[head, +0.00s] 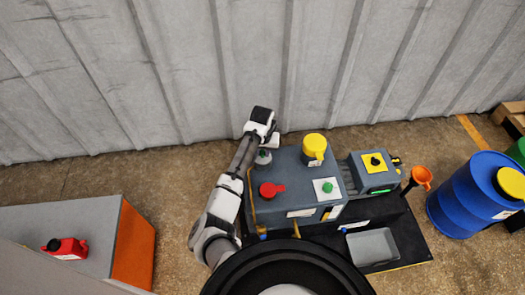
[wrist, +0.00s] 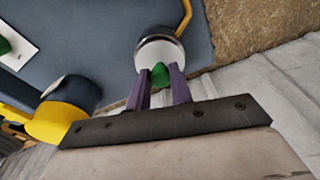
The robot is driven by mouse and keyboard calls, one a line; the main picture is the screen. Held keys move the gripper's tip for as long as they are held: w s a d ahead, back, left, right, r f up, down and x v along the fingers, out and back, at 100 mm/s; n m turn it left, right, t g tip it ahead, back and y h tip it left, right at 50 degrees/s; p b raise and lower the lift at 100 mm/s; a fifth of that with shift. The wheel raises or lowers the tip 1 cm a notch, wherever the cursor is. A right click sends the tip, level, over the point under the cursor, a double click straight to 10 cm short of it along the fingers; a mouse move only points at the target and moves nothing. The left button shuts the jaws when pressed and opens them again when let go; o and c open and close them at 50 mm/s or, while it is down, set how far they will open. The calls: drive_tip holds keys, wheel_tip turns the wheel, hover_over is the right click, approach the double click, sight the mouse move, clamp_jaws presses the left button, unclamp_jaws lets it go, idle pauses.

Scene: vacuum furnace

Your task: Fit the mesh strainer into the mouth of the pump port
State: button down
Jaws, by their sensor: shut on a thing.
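My gripper (wrist: 160,71) shows in the wrist view with its two purple fingers shut on a small green grip (wrist: 160,76), apparently the mesh strainer's handle. The mesh itself cannot be made out. The pump port (wrist: 160,46), a short round metal collar with a pale top, is right beyond the fingertips. The green grip overlaps its rim in the picture; how deep the strainer sits cannot be told. In the head view my gripper (head: 265,142) is over the port (head: 263,158) at the machine's back left corner.
The blue-grey pump body (head: 292,165) carries a yellow-capped cylinder (head: 314,147), a red cap (head: 271,189) and a green button (head: 327,187). A grey tray (head: 372,247) lies in front. A red can (head: 66,248) stands on the left bench. A corrugated wall (head: 260,70) is close behind.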

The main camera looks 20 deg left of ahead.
drive_tip(key=shift+f, duration=0.3)
idle(0.5)
drive_tip(key=c, duration=1.2)
unclamp_jaws()
drive_tip(key=shift+o, duration=0.2)
wheel_tip(320, 180, up, 14)
drive_tip(key=s, duration=0.1)
drive_tip(key=shift+s+f, duration=0.15)
drive_tip(key=shift+s, duration=0.2)
drive_tip(key=shift+d, duration=0.1)
